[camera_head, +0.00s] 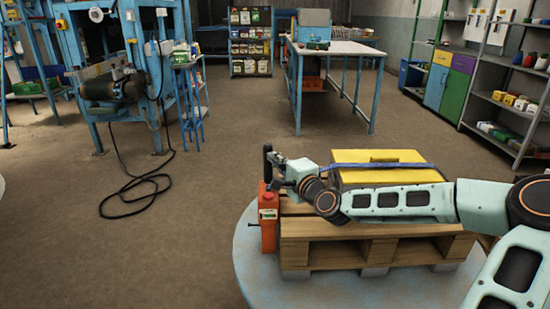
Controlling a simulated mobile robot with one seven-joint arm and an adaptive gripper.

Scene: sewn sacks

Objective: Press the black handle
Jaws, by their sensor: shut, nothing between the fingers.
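The black handle (267,165) stands upright at the top of an orange-red device (268,218) at the left side of a wooden pallet. My gripper (274,159) is shut and empty. It reaches in from the right and its tip is right beside the handle's upper part. I cannot tell whether it touches the handle. My wrist hides part of the area just right of the device.
A yellow-topped box (375,156) with a blue strap sits on the pallet (335,253), partly behind my arm. The pallet rests on a round grey platform (247,252). Open floor lies to the left, with a black cable (135,195). A workbench (340,48) and shelves stand farther back.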

